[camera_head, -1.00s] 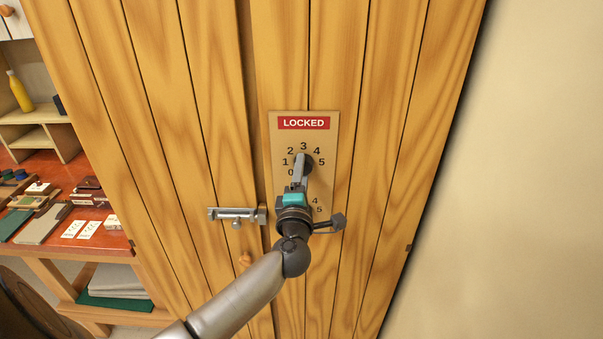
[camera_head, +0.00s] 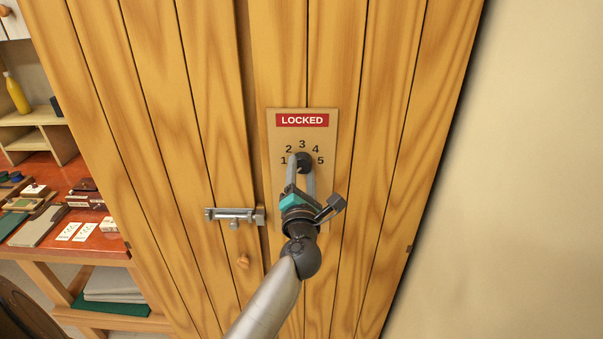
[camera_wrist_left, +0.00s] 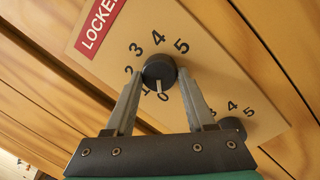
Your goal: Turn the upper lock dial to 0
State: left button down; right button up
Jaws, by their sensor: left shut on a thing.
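The upper lock dial (camera_wrist_left: 158,70) is a round black knob on a tan plate (camera_wrist_left: 232,70) with the numbers 0 to 5 around it. In the left wrist view its white mark points at or very near the 0. In the head view the upper dial (camera_head: 303,159) shows just past my fingertips, and its 0 is hidden. My left gripper (camera_head: 300,166) is shut on the upper dial, one finger on each side, as the wrist view (camera_wrist_left: 160,78) also shows. My right gripper is not in view.
A red LOCKED sign (camera_head: 302,120) tops the plate on the wooden cabinet door. A metal bolt (camera_head: 233,215) and a wooden knob (camera_head: 243,262) are left of my arm. A red table (camera_head: 100,243) with small items stands at far left. The pale wall is at right.

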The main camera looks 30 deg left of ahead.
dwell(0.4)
pick_arm(q)
jog(key=shift+c, duration=1.2)
grip_release()
jog(key=b+v, duration=0.3)
jog(key=v, duration=1.2)
jog(key=shift+d+f, duration=0.15)
jog(key=shift+f, duration=0.05)
